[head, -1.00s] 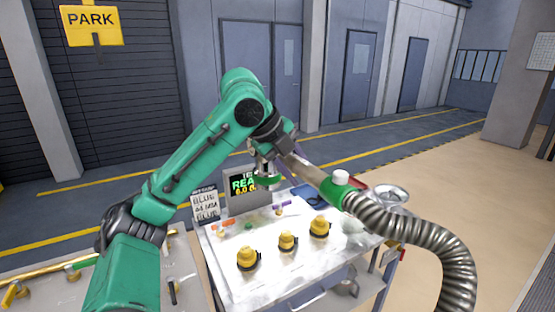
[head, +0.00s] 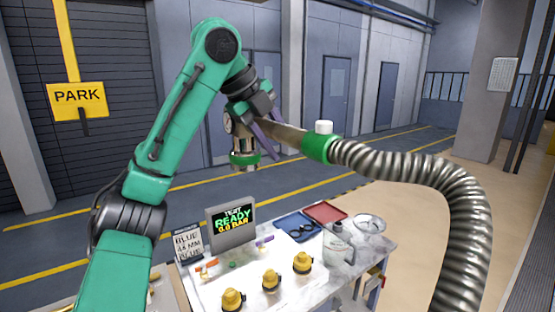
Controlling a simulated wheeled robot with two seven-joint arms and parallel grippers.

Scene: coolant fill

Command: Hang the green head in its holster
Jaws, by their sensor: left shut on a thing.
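The green head (head: 244,158) is a metal coupling with a green ring at its lower end and a small gauge on its side. A green collar (head: 318,149) with a white cap joins its metal pipe to a ribbed steel hose (head: 440,175). My left gripper (head: 262,130), with purple fingers, is shut on the head and holds it in the air, above and behind the table's display. The wrist partly hides the grip. A yellow PARK sign (head: 78,100) is at left with a dark bracket below it; I cannot tell whether that is the holster. My right gripper is out of view.
The marble-topped table (head: 345,262) carries a display (head: 231,225) reading READY 0.0 BAR, a label card (head: 188,245), several yellow-capped fittings (head: 271,279), a blue tray (head: 298,227) and a red tray (head: 326,212). The hose arches on the right. The space between head and sign is crossed by my left arm.

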